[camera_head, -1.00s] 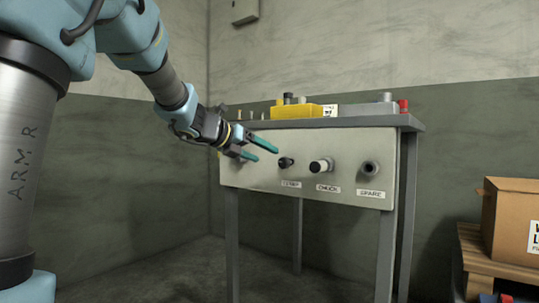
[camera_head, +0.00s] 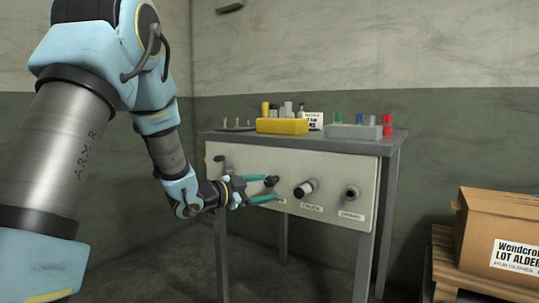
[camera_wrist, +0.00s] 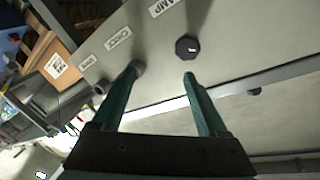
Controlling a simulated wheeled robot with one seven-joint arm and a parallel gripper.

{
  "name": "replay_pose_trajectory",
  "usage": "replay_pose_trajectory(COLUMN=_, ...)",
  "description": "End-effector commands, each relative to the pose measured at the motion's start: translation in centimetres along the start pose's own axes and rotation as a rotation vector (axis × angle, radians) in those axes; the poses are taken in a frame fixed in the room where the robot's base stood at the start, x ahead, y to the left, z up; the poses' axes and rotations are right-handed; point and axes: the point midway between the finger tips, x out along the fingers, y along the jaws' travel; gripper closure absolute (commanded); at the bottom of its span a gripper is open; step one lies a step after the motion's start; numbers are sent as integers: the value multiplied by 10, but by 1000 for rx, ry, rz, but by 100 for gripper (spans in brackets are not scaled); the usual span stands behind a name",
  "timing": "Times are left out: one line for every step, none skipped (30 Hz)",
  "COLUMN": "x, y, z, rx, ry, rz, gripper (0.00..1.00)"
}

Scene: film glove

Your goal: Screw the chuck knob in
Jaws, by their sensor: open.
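The chuck knob (camera_head: 305,187) is a pale stub with a dark end, sticking out of the panel above the CHUCK label (camera_head: 312,208). In the wrist view, a grey round part, which seems to be the chuck knob (camera_wrist: 139,66), is partly hidden by the left finger. My gripper (camera_head: 278,188) is open and empty, left of the chuck knob in the head view. Its green fingers also show in the wrist view (camera_wrist: 161,75). A black knob (camera_wrist: 187,46) lies just beyond the right fingertip; in the head view it (camera_head: 271,181) is partly hidden by the upper finger. Contact cannot be told.
The SPARE socket (camera_head: 351,193) is right of the chuck knob. A dark knob (camera_head: 218,159) sits at the panel's upper left. A yellow bin (camera_head: 282,126) and a grey tray (camera_head: 353,131) stand on the bench top. A cardboard box (camera_head: 505,225) is at right.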

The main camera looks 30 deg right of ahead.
Motion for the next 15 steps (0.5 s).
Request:
replay_pose_trajectory(x=-5, y=-9, z=-8, rx=-191, ry=-2, rz=-39, gripper=24)
replay_pose_trajectory(x=-8, y=-10, z=-6, rx=-303, ry=1, rz=-68, gripper=24)
replay_pose_trajectory(x=-11, y=-11, z=-4, rx=-442, ry=6, rz=-105, gripper=24)
replay_pose_trajectory(x=-14, y=-12, z=-1, rx=-537, ry=10, rz=-132, gripper=24)
replay_pose_trajectory(x=-17, y=-13, z=1, rx=-624, ry=16, rz=-158, gripper=24)
replay_pose_trajectory(x=-20, y=-14, z=4, rx=-724, ry=23, rz=-190, gripper=24)
replay_pose_trajectory(x=-23, y=-14, z=6, rx=-790, ry=27, rz=-211, gripper=24)
replay_pose_trajectory(x=-26, y=-14, z=8, rx=-845, ry=33, rz=-231, gripper=24)
replay_pose_trajectory(x=-28, y=-14, z=11, rx=-906, ry=39, rz=-251, gripper=24)
replay_pose_trajectory(x=-30, y=-14, z=12, rx=-943, ry=43, rz=-264, gripper=24)
replay_pose_trajectory(x=-31, y=-14, z=14, rx=-971, ry=47, rz=-274, gripper=24)
replay_pose_trajectory(x=-32, y=-14, z=15, rx=-998, ry=51, rz=-284, gripper=24)
replay_pose_trajectory(x=-31, y=-14, z=16, rx=-1011, ry=53, rz=-289, gripper=24)
replay_pose_trajectory(x=-30, y=-14, z=17, rx=-1018, ry=54, rz=-291, gripper=24)
replay_pose_trajectory(x=-28, y=-14, z=18, rx=-1023, ry=55, rz=-293, gripper=24)
